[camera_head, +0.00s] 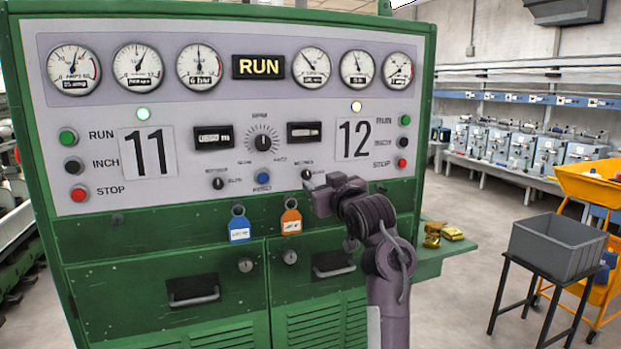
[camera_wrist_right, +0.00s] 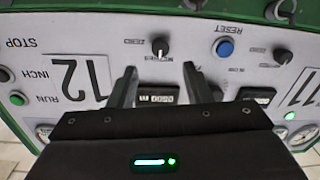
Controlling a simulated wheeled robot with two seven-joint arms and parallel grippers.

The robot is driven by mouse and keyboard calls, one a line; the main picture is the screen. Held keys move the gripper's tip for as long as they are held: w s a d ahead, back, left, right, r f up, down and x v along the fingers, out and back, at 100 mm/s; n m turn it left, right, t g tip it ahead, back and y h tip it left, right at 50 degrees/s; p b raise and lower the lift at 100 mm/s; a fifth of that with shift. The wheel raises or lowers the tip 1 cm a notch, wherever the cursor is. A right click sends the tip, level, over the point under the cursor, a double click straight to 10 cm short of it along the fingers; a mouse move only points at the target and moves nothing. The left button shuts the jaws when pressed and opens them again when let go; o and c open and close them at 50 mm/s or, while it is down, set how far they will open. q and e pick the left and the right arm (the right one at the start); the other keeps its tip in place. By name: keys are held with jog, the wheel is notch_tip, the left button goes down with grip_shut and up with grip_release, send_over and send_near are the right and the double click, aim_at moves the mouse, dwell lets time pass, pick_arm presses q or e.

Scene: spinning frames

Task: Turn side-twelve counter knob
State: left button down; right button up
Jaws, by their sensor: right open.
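The side-twelve counter knob (camera_head: 306,174) is a small black pointer knob on the pale panel, below the right counter window and left of the 12 plate. In the right wrist view the panel appears upside down, and the knob (camera_wrist_right: 159,46) stands just beyond the gap between my fingertips. My right gripper (camera_head: 316,194) is in front of the panel at the knob's lower right. Its two dark fingers (camera_wrist_right: 159,72) are apart with nothing between them. I cannot tell the exact distance to the knob. My left gripper is in neither view.
A matching knob (camera_head: 218,183) and a blue reset button (camera_head: 263,178) lie to the left. A large dial (camera_head: 263,142) sits above. Blue (camera_head: 239,229) and orange (camera_head: 291,222) tags hang below. A grey bin (camera_head: 556,246) stands at right.

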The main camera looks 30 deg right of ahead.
aim_at(308, 176)
jog(key=w+p, duration=0.1)
jog(key=w, duration=0.1)
jog(key=w+d+p, duration=0.1)
jog(key=w, duration=0.2)
jog(key=shift+w, duration=0.2)
jog(key=shift+w+d, duration=0.1)
jog(key=shift+w, duration=0.4)
jog(key=shift+f, duration=0.1)
grip_shut()
